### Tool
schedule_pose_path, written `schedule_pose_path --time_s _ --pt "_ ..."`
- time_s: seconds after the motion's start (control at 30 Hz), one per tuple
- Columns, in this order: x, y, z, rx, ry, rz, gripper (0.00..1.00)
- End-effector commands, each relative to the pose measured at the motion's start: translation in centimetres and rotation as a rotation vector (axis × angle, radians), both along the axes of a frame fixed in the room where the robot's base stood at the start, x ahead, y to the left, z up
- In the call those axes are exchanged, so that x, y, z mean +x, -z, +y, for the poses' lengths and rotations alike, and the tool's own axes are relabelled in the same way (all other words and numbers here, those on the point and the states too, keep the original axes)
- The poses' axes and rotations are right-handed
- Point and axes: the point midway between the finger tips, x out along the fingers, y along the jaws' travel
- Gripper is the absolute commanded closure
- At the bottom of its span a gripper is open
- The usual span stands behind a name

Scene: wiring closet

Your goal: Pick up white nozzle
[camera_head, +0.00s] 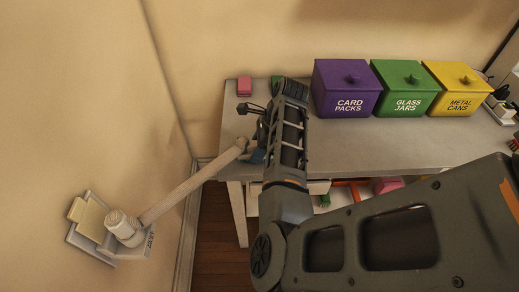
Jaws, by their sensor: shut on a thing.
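The white nozzle (190,186) is a long, pale tube running at a slant from a bulky white fitting at the wall, lower left, up to the front left corner of the table. Its upper right end meets my gripper (250,149), which is shut on it there. My dark forearm covers much of the gripper, so the exact contact is hidden.
The grey table (340,140) stands behind my arm. Purple (345,88), green (404,88) and yellow (460,88) lidded bins line its back. A small pink block (244,86) lies at the back left. Wooden floor (213,235) shows below.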

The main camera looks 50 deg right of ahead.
Motion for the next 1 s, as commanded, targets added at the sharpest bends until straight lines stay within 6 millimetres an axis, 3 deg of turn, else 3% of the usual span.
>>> schedule_pose_path --time_s 0.33,0.57,0.8,1.0 --pt "0.1 -0.9 0.0 -0.001 0.001 -0.002 0.83" --pt "0.0 -4.5 -0.1 -0.003 0.002 -0.004 0.83" --pt "-4.0 -8.1 -4.6 -0.001 0.007 -0.001 0.83" --pt "-6.2 -10.3 -6.9 0.002 0.004 0.000 0.83"
